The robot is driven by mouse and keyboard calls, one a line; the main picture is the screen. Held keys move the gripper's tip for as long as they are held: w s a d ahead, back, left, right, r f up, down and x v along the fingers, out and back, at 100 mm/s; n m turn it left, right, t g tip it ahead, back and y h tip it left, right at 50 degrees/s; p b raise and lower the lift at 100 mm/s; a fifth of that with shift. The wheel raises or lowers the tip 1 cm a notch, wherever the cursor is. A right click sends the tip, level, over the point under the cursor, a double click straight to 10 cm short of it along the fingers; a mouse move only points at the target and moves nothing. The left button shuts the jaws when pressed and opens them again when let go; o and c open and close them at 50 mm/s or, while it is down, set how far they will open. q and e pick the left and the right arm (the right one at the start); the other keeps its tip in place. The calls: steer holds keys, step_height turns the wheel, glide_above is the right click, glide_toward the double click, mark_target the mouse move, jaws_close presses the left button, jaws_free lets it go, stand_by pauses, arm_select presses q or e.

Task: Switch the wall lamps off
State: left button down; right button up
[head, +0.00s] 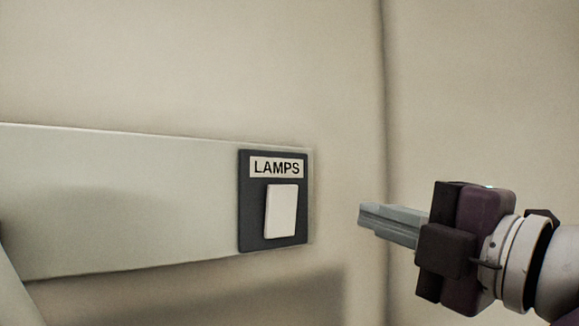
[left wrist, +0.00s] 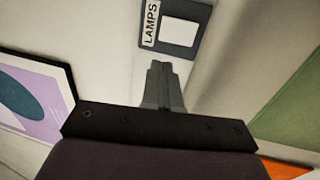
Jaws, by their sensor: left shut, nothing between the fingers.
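The lamp switch is a white rocker (head: 282,211) on a dark plate with a "LAMPS" label (head: 277,167), at the right end of a pale wall panel. The rocker also shows in the left wrist view (left wrist: 178,32), just beyond my fingertips. I cannot tell for sure which way the rocker is tipped. My left gripper (head: 364,216) is to the right of the plate in the head view, apart from it, with its fingers pointing left. Its fingers are shut and empty, as the left wrist view also shows (left wrist: 159,68). My right gripper is not in view.
The pale panel (head: 120,200) runs left along the beige wall. A wall corner (head: 384,120) stands behind my gripper. The left wrist view shows a purple framed picture (left wrist: 35,100) at left, and a green panel (left wrist: 295,115) and an orange patch (left wrist: 280,168) at right.

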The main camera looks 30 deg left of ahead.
arm_select(q)
steer(key=p, duration=0.4)
glide_toward(276, 198)
steer(key=shift+g, duration=0.3)
steer(key=x, duration=0.3)
steer(key=r+x, duration=0.1)
steer(key=x, duration=0.1)
steer(key=shift+w+a, duration=0.15)
steer(key=shift+a, duration=0.05)
steer(key=shift+w+a+f+h, duration=0.1)
steer(key=shift+w+a+h, duration=0.15)
steer(key=shift+a, duration=0.35)
